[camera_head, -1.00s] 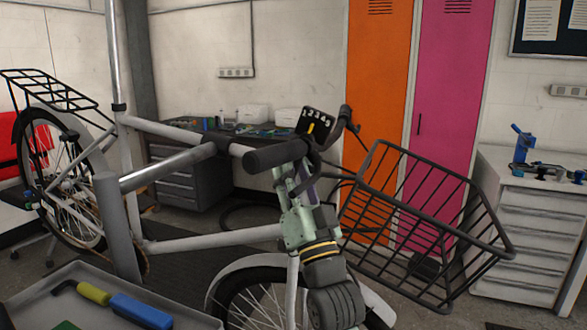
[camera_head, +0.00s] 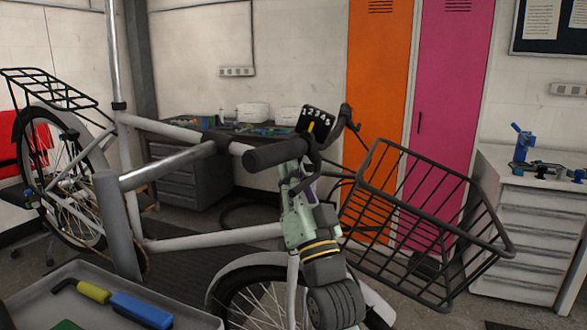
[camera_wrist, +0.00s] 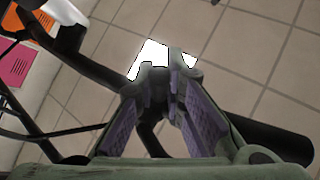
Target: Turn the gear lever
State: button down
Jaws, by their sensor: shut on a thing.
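A black gear indicator (camera_head: 317,121) with the numbers 1 to 5 and a yellow pointer sits on the handlebar, beside the dark left grip (camera_head: 275,154). My gripper (camera_head: 298,168) reaches up from below to the handlebar just under the indicator. In the wrist view, my gripper (camera_wrist: 157,75) has its purple-padded fingers closed in around a small dark part, the gear lever (camera_wrist: 150,98), beside the black handlebar (camera_wrist: 275,143). The lever is mostly hidden by the fingers, and its exact angle cannot be told. A bright white shape shows beyond the fingertips.
A black wire basket (camera_head: 425,225) is close on the right of my arm. The grey bike frame (camera_head: 170,168) and front wheel (camera_head: 265,300) are left of and below it. A grey tray (camera_head: 55,290) with tools is at front left. Drawers (camera_head: 520,235) stand far right.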

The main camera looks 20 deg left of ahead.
jog(key=shift+d+f+n+g+y+b, duration=0.15)
jog(key=shift+d+n+g+y+b, duration=0.2)
jog(key=shift+n+g+b, duration=0.75)
jog(key=shift+n, duration=0.1)
jog(key=c, duration=1.7)
grip_release()
jog(key=shift+o, duration=0.2)
jog(key=shift+d, duration=0.1)
jog(key=v, duration=1.2)
